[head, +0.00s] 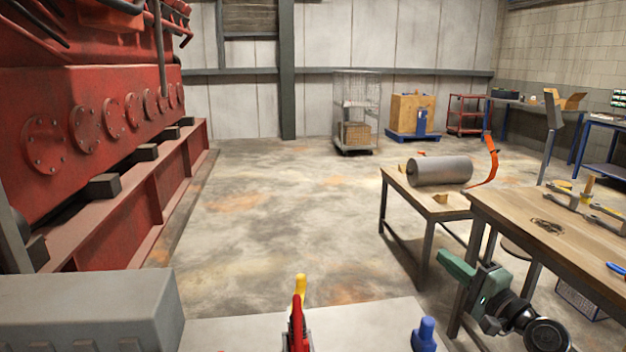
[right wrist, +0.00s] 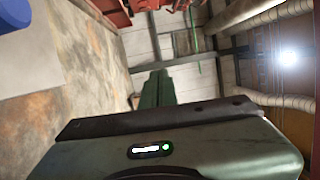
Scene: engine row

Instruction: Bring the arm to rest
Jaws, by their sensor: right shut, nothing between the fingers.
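My right arm shows at the lower right of the head view, with its green and black wrist in front of the wooden workbench (head: 560,235). My right gripper (head: 445,258) is shut and empty, with its green fingers pointing up and to the left. In the right wrist view the closed green fingers (right wrist: 157,88) stand beyond the dark edge of the gripper body. Nothing is between them. In the head view the gripper is in front of the bench's left legs; I cannot tell whether there is contact. My left gripper is not in view.
A red engine (head: 85,120) stands along the left. A low table (head: 400,190) holds a grey cylinder (head: 440,171). A wire cage trolley (head: 357,105) and a wooden crate (head: 412,113) stand at the back. The middle floor is clear. A blue object (head: 425,335) is at the bottom.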

